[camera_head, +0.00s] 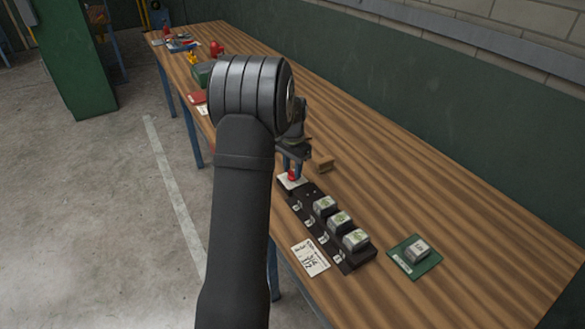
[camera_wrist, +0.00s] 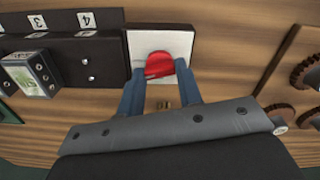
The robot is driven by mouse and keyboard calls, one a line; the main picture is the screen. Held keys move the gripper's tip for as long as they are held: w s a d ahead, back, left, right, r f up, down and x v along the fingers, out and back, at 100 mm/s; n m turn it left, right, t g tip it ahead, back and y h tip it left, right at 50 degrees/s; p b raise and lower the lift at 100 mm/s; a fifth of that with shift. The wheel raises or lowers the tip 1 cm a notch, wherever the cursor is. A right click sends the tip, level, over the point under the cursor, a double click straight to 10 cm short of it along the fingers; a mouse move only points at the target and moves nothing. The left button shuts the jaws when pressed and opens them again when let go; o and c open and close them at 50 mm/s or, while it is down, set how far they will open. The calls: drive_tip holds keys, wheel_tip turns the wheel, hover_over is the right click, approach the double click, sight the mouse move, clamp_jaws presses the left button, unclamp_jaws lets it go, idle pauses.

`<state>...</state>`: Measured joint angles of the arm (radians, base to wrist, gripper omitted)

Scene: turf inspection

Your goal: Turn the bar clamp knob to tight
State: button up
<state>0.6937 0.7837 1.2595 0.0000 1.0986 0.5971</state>
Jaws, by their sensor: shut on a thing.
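The bar clamp knob (camera_wrist: 159,65) is red and rounded, on a white square plate (camera_wrist: 176,40) at the end of a black bar (camera_wrist: 92,60). In the head view the knob (camera_head: 293,174) shows as a small red spot just under my gripper (camera_head: 292,164). In the wrist view the blue fingers of my gripper (camera_wrist: 160,80) are on either side of the knob, shut on it. No mark showing the knob's setting can be made out. My arm hides part of the bench beside it in the head view.
The black bar holds several grey-white blocks (camera_head: 340,220) in numbered places. A green board with a block (camera_head: 414,257) lies to the right. A handwritten card (camera_head: 310,258) lies at the front edge. A wooden block (camera_head: 322,163) stands close behind the gripper.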

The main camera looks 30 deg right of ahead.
sight(292, 171)
drive_tip(key=shift+m, duration=1.6)
drive_tip(key=o, duration=1)
drive_tip(key=shift+c, duration=0.2)
wheel_tip(292, 171, up, 18)
drive_tip(key=shift+f, duration=0.25)
drive_tip(key=shift+f, duration=0.1)
wheel_tip(292, 171, down, 17)
drive_tip(key=shift+f, duration=0.15)
